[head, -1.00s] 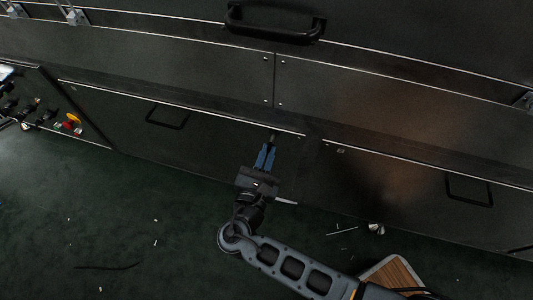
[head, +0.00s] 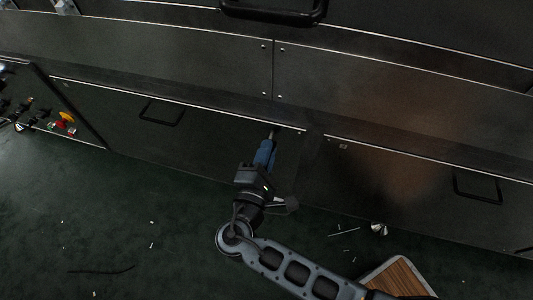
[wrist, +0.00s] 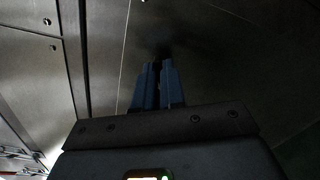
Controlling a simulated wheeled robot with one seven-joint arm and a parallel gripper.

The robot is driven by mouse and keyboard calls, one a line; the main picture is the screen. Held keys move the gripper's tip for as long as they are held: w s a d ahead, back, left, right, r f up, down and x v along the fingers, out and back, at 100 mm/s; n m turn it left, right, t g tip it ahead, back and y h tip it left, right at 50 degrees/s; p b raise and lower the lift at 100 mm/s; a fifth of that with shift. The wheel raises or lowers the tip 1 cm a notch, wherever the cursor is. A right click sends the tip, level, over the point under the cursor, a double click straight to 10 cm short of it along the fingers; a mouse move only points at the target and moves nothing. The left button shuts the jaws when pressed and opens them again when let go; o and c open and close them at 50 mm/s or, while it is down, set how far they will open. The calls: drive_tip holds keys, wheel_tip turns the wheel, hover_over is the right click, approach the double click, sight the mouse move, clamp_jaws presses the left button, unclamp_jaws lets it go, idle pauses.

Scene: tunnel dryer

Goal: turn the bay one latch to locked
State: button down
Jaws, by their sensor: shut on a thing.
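The latch (head: 272,133) is a small pale piece at the upper right corner of the left lower door (head: 105,115). My gripper (head: 268,146), with blue fingers, reaches up to it and is shut on it. In the wrist view the blue fingers of my gripper (wrist: 157,80) are nearly together against the dark panel. The latch is mostly hidden between the fingertips, and I cannot read its exact angle or marking.
A right lower door (head: 410,190) has a black handle (head: 478,187). A large black handle (head: 272,15) sits above. A control panel with a red and yellow knob (head: 65,117) is at left. A wooden-topped thing (head: 398,276) stands on the green floor at lower right.

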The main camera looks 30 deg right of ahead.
drive_tip(key=m+b, duration=0.2)
drive_tip(key=m, duration=0.3)
drive_tip(key=shift+f+b, duration=0.2)
drive_tip(key=shift+b, duration=0.2)
drive_tip(key=shift+m, duration=0.3)
drive_tip(key=c, duration=1.2)
unclamp_jaws()
drive_tip(key=shift+r, duration=0.1)
drive_tip(key=shift+s, duration=0.1)
drive_tip(key=shift+p+v, duration=0.65)
drive_tip(key=shift+v, duration=3.15)
